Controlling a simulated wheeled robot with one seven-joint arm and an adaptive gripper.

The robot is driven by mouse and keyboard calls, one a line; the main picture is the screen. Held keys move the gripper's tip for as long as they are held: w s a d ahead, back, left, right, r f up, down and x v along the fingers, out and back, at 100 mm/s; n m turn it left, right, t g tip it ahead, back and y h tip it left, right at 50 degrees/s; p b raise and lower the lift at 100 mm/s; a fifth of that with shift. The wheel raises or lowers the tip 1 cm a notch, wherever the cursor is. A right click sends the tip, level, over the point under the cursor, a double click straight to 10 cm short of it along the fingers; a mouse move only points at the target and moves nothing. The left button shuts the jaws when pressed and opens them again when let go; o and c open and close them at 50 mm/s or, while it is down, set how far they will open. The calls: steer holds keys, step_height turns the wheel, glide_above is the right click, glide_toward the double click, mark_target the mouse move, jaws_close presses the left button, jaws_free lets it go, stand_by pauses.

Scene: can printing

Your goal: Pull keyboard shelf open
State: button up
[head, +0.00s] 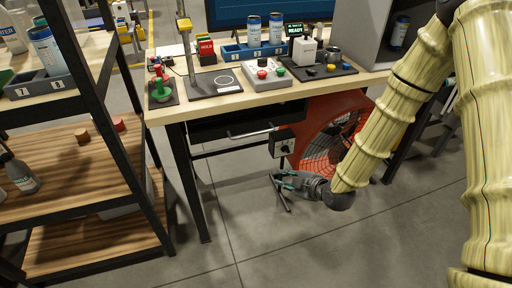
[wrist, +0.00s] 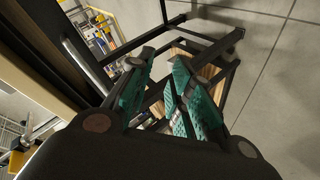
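The keyboard shelf (head: 235,123) is a black drawer-like shelf under the wooden table top, with a silver bar handle on its front. It looks pushed in, though how far cannot be told. My gripper (head: 280,192) hangs below and to the right of the handle in the head view, apart from it. Its fingers are spread and hold nothing. In the wrist view, my gripper (wrist: 160,58) shows two green-padded fingers with a gap between them. A dark edge with a silver bar, likely the keyboard shelf (wrist: 82,62), runs along the left there.
The work table (head: 160,113) carries a button box (head: 266,73), cans and a small machine. A large red fan (head: 322,135) stands underneath, behind my gripper. A black control box (head: 281,143) hangs beside the shelf. A shelving rack (head: 130,175) stands at the left. The floor in front is clear.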

mark_target(257, 134)
steer(key=w+a+r+n+t+y+b, duration=0.35)
steer(key=w+r+n+b, duration=0.25)
steer(key=w+r+n, duration=0.2)
steer(key=shift+g, duration=0.45)
steer(key=x, duration=1)
steer(key=shift+w+r, duration=0.1)
jaws_close()
